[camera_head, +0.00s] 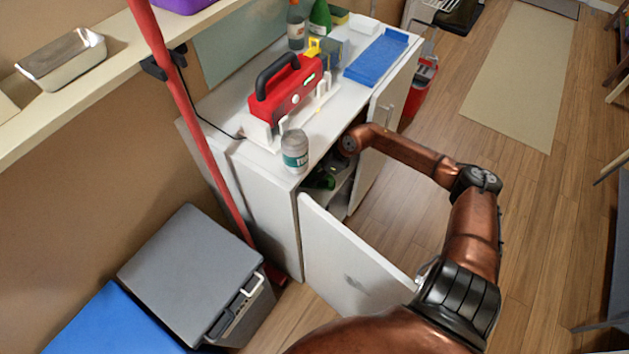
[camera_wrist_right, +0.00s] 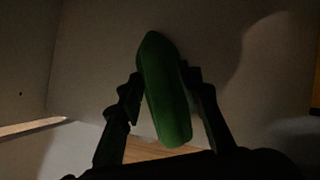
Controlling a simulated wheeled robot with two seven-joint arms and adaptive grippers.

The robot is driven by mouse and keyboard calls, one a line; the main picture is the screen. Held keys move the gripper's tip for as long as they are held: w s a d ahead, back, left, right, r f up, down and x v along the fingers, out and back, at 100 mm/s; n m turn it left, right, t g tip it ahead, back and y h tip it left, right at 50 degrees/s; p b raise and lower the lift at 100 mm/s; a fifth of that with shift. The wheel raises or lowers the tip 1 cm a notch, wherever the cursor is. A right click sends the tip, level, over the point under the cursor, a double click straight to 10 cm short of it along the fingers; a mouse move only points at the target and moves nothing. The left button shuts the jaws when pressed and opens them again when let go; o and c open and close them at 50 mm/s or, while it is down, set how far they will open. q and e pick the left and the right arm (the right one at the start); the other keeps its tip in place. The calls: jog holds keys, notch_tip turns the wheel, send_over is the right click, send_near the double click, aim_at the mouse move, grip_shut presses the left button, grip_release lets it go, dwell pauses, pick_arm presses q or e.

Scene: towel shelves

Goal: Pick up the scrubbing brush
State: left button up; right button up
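A green, elongated object, which looks like the scrubbing brush (camera_wrist_right: 167,95), stands slightly tilted between the fingers of my right gripper (camera_wrist_right: 162,82) in the right wrist view. Both dark fingers appear to press against its sides. In the head view my right arm reaches into the open white cabinet (camera_head: 270,205), and a bit of green brush (camera_head: 326,181) shows in the dim opening. The gripper there is mostly hidden by the arm and the cabinet top. My left gripper is not in view.
The open cabinet door (camera_head: 350,262) swings out beside my right arm. On the cabinet top stand a red toolbox (camera_head: 290,88), a jar (camera_head: 294,152), a blue tray (camera_head: 377,57) and bottles (camera_head: 320,19). A grey cooler box (camera_head: 190,265) stands left.

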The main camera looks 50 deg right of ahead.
aim_at(330, 176)
grip_shut()
jog(key=shift+r, duration=0.1)
dwell(0.4)
jog(key=shift+r, duration=0.15)
jog(key=shift+r+p, duration=0.5)
jog(key=shift+r, duration=0.15)
jog(key=s+d, duration=0.1)
jog(key=s, duration=0.1)
jog(key=s+d+p, duration=0.1)
jog(key=s, duration=0.1)
jog(key=s+d+p, duration=0.1)
jog(key=shift+s, duration=0.4)
pick_arm(q)
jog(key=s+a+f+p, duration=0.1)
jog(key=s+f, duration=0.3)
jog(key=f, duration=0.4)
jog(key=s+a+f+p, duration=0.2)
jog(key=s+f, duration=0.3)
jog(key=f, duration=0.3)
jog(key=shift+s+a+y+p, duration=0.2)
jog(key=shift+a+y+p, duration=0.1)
jog(key=shift+p, duration=0.15)
pick_arm(e)
jog(key=s+d, duration=0.5)
jog(key=s, duration=0.5)
jog(key=shift+d+f, duration=0.15)
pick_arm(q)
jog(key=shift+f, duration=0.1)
